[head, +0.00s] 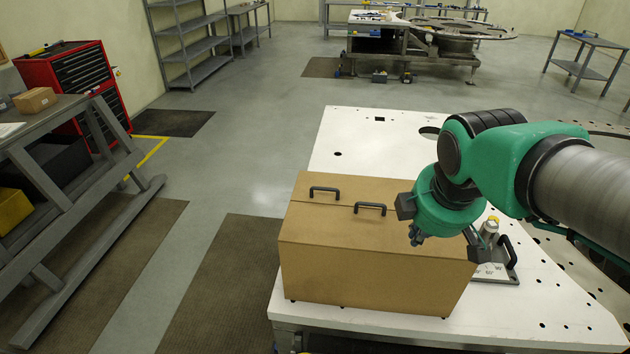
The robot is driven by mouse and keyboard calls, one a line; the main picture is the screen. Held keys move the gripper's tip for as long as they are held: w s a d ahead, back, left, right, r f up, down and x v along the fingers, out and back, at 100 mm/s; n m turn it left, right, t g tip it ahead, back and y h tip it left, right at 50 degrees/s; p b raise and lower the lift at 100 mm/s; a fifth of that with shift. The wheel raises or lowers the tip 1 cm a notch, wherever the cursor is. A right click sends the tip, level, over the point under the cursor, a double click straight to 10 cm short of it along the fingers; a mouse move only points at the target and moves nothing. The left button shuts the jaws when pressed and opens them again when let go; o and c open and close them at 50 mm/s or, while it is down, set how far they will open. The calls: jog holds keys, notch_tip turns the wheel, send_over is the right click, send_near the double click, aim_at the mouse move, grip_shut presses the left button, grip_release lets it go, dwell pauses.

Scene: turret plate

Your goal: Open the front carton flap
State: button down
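The brown carton (360,272) stands on the white plate (345,135). Its top looks closed and flat. Two black handles stick up from the top: one (325,190) farther back and left, one (370,207) nearer the middle. Which handle belongs to the front flap is hard to tell. My gripper (416,238) hangs over the right part of the carton top, to the right of the nearer handle. It appears apart from both handles. My green arm hides part of the carton's right side.
A metal fixture with a black handle (508,250) stands on the plate just right of the carton. The plate has several holes and is clear behind the carton. A grey bench (60,120) and red tool chest (75,75) stand at left, across open floor.

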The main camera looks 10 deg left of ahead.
jog(key=w+a+r+n+p, duration=0.4)
jog(key=w+a+n+p, duration=0.2)
jog(key=w+a+n, duration=0.4)
jog(key=n+g+p, duration=0.1)
jog(key=n+p, duration=0.5)
jog(key=n, duration=0.5)
send_near(315, 201)
jog(key=v, duration=0.4)
jog(key=shift+a+b, duration=0.1)
jog(key=shift+b, duration=0.2)
jog(key=shift+f, duration=0.15)
jog(key=shift+x, duration=4.9)
